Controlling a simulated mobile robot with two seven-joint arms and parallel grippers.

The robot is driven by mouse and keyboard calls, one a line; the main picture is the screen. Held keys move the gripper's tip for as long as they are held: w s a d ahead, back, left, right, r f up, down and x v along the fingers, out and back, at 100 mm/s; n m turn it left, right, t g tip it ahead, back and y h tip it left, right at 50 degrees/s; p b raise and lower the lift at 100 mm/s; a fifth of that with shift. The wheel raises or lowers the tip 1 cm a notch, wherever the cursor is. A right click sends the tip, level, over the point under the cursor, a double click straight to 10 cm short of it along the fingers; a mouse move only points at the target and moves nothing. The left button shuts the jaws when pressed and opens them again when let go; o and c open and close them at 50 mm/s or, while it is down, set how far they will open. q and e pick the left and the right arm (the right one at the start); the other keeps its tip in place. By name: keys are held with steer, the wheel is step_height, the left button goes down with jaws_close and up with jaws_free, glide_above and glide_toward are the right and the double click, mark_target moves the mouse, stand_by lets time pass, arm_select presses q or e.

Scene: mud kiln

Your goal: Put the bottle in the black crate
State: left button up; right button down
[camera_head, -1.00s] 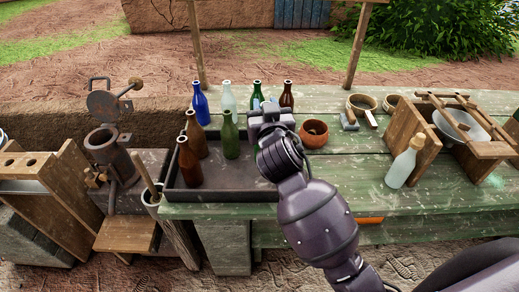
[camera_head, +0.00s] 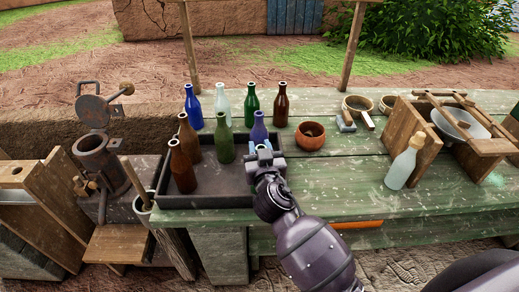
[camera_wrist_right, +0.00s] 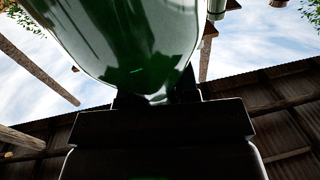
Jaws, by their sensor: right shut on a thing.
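The black crate (camera_head: 205,200) is a low dark tray on the left end of the green table. In it stand two brown bottles (camera_head: 183,170) (camera_head: 189,138) and a green bottle (camera_head: 224,140). My right gripper (camera_head: 262,157) is shut on a bottle (camera_head: 259,131) at the crate's right end. This bottle looks blue-violet in the head view and is upright. The right wrist view shows green glass (camera_wrist_right: 135,40) close above the jaws. The gripper hides the held bottle's lower part, so I cannot tell if it touches the crate floor. My left gripper is not in view.
Blue (camera_head: 193,108), clear (camera_head: 223,105), green (camera_head: 252,106) and brown (camera_head: 281,106) bottles stand behind the crate. A clay bowl (camera_head: 310,135) is to the right. A pale bottle (camera_head: 403,165) stands farther right. The table front between them is clear.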

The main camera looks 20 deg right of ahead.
steer(key=shift+f, duration=0.1)
steer(key=c, duration=1)
jaws_free()
steer(key=shift+o, duration=0.8)
